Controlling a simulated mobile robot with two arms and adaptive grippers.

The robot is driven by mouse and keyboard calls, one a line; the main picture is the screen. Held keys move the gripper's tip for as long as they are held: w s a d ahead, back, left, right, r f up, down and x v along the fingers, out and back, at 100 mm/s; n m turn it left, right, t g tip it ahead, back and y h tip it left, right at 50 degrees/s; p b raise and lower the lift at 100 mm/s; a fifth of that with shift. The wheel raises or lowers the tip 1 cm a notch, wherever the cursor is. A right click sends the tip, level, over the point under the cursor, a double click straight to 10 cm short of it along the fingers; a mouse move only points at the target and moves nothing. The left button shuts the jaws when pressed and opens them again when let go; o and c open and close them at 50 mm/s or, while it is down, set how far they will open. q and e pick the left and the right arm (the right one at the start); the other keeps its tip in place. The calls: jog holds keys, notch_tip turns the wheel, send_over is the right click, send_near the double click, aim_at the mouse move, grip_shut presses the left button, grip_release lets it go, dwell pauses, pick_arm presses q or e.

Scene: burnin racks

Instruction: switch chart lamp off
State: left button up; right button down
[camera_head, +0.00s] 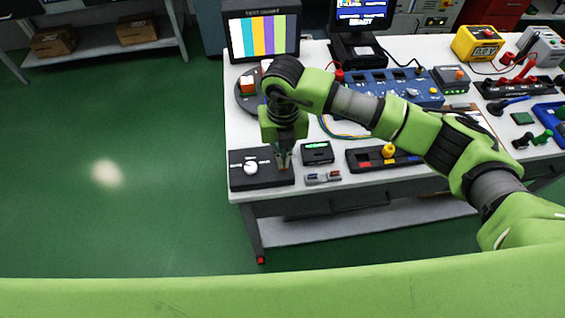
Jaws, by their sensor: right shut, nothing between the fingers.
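The test chart (262,36) stands at the back left of the bench and shows bright colour bars, so it looks lit. A black box with a round white knob (251,168) and small white markings lies at the front left corner. My right gripper (285,163) points down over the right end of this box, to the right of the knob. Its fingers are shut and empty; I cannot tell whether they touch the box. Which control belongs to the chart lamp is not clear. My left gripper is not in view.
A small black device with a green display (317,152) sits just right of the gripper. A black tray with a yellow knob (388,151) and a blue panel (385,87) lie farther right. A round dark turntable (245,100) is behind the arm. The bench's front edge is close.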

jog(key=shift+f+b, duration=0.45)
jog(key=shift+f, duration=0.1)
jog(key=shift+r, duration=0.15)
jog(key=shift+r+p, duration=1.9)
jog(key=shift+r, duration=1.5)
